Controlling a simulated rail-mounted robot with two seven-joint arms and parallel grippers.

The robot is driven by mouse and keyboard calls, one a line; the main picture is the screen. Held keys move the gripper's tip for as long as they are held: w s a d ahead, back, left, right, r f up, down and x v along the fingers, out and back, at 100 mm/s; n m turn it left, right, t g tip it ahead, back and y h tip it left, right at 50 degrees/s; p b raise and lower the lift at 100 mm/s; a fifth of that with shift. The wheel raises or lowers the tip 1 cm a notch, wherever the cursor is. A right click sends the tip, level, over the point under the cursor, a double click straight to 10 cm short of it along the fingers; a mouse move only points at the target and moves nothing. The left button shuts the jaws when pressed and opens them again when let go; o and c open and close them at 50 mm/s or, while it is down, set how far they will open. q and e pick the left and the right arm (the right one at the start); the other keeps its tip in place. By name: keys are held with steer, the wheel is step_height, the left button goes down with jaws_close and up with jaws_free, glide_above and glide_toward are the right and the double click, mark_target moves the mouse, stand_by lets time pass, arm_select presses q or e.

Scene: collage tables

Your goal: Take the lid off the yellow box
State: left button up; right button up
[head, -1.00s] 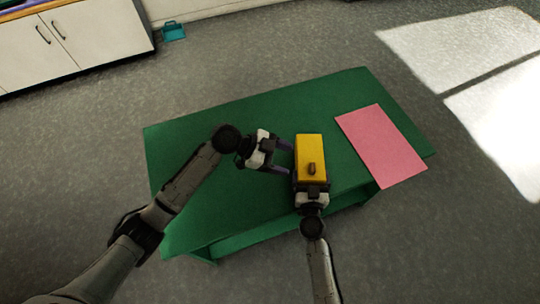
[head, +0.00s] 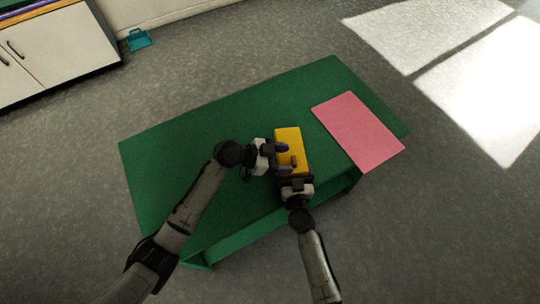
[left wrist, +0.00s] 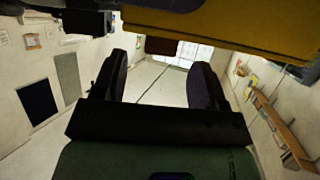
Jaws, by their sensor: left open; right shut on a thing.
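The yellow box (head: 288,137) sits on the green table with its lid on. A small brown knob (head: 293,160) stands on the lid. My left gripper (head: 284,158) is open over the lid, its fingers on either side of the knob and not closed on it. In the left wrist view the yellow box (left wrist: 230,30) fills the top edge, and the brown knob (left wrist: 165,46) shows between the open fingers. My right gripper (head: 294,180) is shut on the near end of the yellow box; its fingertips are partly hidden.
The green table (head: 190,160) is clear on its left and far side. A pink sheet (head: 358,130) lies at its right end, apart from the box. White cabinets (head: 60,45) and a teal dustpan-like thing (head: 138,40) are far off at the upper left.

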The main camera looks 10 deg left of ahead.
arm_select(q)
steer(key=shift+x, duration=1)
steer(key=shift+c, duration=0.4)
steer(key=c, duration=1)
steer(key=shift+r, duration=0.3)
steer(key=shift+r, duration=0.85)
